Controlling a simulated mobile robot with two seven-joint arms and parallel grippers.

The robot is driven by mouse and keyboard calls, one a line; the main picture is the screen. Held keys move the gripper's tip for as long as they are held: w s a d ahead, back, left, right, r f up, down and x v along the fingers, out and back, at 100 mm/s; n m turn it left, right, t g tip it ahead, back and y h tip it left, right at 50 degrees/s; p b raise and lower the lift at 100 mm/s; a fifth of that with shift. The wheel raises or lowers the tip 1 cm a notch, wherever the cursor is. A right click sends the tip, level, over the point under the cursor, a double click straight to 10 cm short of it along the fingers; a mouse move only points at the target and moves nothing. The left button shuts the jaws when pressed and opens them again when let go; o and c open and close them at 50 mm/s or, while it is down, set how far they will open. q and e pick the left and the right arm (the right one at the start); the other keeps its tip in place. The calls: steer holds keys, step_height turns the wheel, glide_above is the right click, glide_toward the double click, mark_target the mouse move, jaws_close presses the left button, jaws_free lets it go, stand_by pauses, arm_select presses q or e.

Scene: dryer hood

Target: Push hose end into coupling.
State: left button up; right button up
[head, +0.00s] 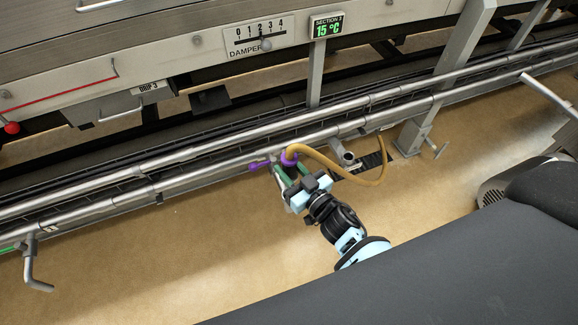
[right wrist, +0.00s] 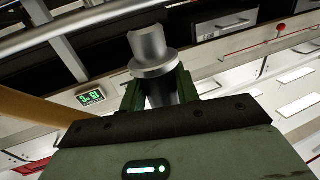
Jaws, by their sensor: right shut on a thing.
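My right gripper (head: 286,174) reaches to the lower rail, its green fingers shut on a grey metal fitting. In the right wrist view the fitting (right wrist: 151,52) has a wide collar and a narrower tip that points away between the fingertips (right wrist: 160,88). The tan hose (head: 335,167) arcs from a purple ring (head: 289,156) at the gripper toward the right; it also shows in the right wrist view (right wrist: 28,122). A purple lever (head: 260,165) lies just left of the ring. I cannot tell whether the fitting touches a coupling. My left gripper is not in view.
Two long metal rails (head: 220,150) run across in front of the machine. A short metal pipe stub (head: 342,155) sits right of the gripper. A bracket post (head: 412,135) stands farther right. The tan floor (head: 170,260) at lower left is clear.

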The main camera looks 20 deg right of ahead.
step_height(320, 180, down, 3)
steer(key=shift+r+b, duration=0.1)
steer(key=shift+b, duration=1.05)
steer(key=shift+f+b, duration=0.3)
steer(key=shift+b, duration=0.1)
steer(key=shift+f, duration=0.1)
steer(key=shift+f+b, duration=0.9)
steer(key=shift+f, duration=0.05)
steer(key=shift+f+b, duration=0.3)
